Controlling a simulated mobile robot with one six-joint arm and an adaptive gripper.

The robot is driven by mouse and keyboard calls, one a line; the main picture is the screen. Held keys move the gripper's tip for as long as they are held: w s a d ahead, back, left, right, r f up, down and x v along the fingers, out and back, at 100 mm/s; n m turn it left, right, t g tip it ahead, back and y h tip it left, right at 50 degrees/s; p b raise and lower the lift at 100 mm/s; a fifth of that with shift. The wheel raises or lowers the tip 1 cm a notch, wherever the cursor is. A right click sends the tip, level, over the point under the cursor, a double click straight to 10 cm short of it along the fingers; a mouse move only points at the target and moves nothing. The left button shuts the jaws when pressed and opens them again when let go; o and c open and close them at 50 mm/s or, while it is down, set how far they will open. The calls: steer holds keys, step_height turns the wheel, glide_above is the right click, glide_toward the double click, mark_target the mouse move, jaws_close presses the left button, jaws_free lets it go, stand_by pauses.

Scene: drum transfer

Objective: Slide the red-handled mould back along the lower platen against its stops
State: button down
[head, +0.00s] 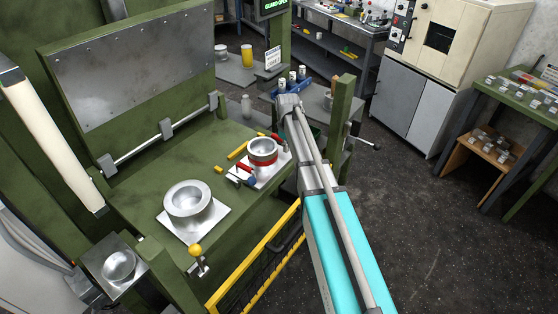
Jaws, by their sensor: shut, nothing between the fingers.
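The red-handled mould (262,153) is a round metal pot with a red band, on a pale plate on the green lower platen (165,165), toward its right side. Red shows at its far right edge, and a blue piece lies at its near left. A second mould (189,203), plain silver on a pale plate, sits nearer the front left of the platen. My gripper (288,106) is at the end of my arm, just above and right of the red-handled mould in the picture. It is shut and empty. Its fingertips are small and partly hidden, so contact cannot be told.
A yellow bar (237,151) lies left of the red-handled mould. A rail with brackets (166,129) runs along the platen's back left. A yellow-knobbed lever (196,250) stands at the front. A green post (342,105) rises right of my wrist. Open floor (430,220) lies to the right.

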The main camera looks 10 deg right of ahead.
mark_target(268, 156)
steer(key=shift+w, duration=0.3)
steer(key=shift+f, duration=0.1)
steer(key=f+b, duration=0.3)
steer(key=w+a+f+b, duration=0.1)
steer(key=f+b, duration=0.2)
steer(key=w+a+f+b, duration=0.1)
steer(key=f+b, duration=0.2)
steer(key=b, duration=0.1)
steer(key=shift+w+f, duration=0.1)
steer(key=shift+f, duration=0.3)
steer(key=shift+w+a, duration=0.35)
stand_by(0.4)
steer(key=shift+w+a, duration=1.75)
steer(key=shift+w, duration=0.1)
